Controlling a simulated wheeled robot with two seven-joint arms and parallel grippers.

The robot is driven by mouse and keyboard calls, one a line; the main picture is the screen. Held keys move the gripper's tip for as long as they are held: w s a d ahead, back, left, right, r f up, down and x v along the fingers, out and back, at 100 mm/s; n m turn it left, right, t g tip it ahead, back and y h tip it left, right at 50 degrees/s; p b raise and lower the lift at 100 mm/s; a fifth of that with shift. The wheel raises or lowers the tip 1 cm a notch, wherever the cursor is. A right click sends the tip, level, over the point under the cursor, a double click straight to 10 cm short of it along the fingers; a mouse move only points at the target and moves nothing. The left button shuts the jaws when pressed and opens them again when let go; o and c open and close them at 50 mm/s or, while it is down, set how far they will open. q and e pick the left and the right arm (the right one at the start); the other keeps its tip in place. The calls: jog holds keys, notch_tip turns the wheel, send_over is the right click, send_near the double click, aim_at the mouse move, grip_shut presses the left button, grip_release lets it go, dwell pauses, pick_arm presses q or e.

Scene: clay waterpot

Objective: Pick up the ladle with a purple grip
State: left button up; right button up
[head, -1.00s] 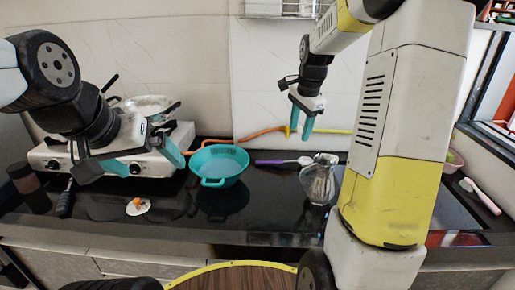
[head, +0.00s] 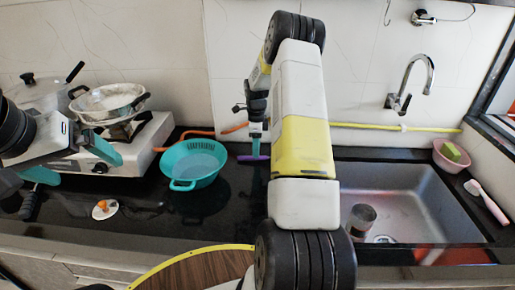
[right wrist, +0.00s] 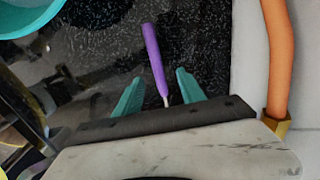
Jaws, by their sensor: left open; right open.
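The ladle's purple grip (head: 252,158) lies on the black counter, right of the teal colander, partly hidden by my right arm. In the right wrist view the purple grip (right wrist: 155,58) runs between the teal fingers of my right gripper (right wrist: 159,76), which is open, with a gap on each side. A short bit of metal stem shows below the grip; the ladle's bowl is hidden. In the head view my right gripper (head: 255,141) is just above the purple grip. My left gripper (head: 75,166) is open and empty, in front of the stove at the left.
The teal colander (head: 193,164) stands left of the ladle. A stove with a pan (head: 108,100) is at the back left. An orange hose (right wrist: 280,55) lies along the wall beside my right gripper.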

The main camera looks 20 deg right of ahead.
notch_tip(320, 180, down, 4)
jog(key=shift+w+a+f, duration=0.1)
jog(key=shift+c, duration=0.5)
grip_shut()
jog(key=shift+r, duration=0.2)
notch_tip(320, 180, up, 10)
jog(key=shift+f, duration=0.1)
